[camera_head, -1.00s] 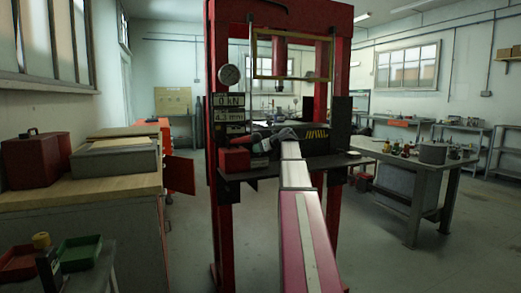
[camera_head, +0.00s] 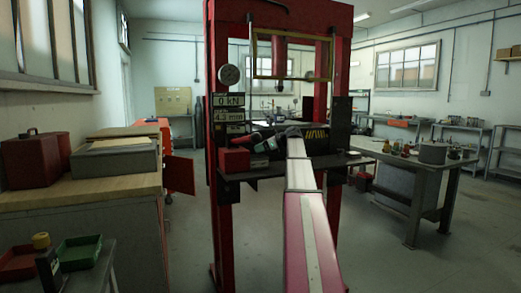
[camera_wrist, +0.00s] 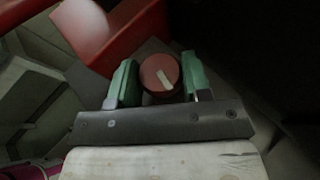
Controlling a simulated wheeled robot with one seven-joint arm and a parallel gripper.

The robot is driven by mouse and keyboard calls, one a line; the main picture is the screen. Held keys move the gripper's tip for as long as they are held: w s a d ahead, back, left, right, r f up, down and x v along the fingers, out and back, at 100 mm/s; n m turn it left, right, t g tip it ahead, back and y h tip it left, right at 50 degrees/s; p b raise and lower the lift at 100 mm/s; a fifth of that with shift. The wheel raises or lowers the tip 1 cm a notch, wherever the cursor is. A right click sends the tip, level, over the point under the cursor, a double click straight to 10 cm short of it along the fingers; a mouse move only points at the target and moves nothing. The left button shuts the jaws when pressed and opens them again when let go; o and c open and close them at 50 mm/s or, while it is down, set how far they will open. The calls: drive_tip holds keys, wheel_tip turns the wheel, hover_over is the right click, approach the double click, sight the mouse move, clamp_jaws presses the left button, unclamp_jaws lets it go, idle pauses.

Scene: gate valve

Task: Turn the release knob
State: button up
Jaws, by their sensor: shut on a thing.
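In the head view my gripper (camera_head: 264,143) is small and dark at the press, just right of a red box (camera_head: 235,160). The knob cannot be made out there.
The red press frame (camera_head: 219,100) stands ahead, with a gauge (camera_head: 229,75) and displays reading 0 kN and 4.3 mm. A wooden-topped bench (camera_head: 80,190) is at left, a grey worktable (camera_head: 425,165) at right. Floor between is clear.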

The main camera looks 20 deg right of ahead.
drive_tip(key=shift+w+d+n+g+y, duration=0.1)
drive_tip(key=shift+n+g+y, duration=0.6)
drive_tip(key=shift+n+g, duration=0.5)
drive_tip(key=o, duration=0.9)
drive_tip(key=shift+g, duration=0.3)
drive_tip(key=shift+o, duration=0.2)
drive_tip(key=v, duration=1.1)
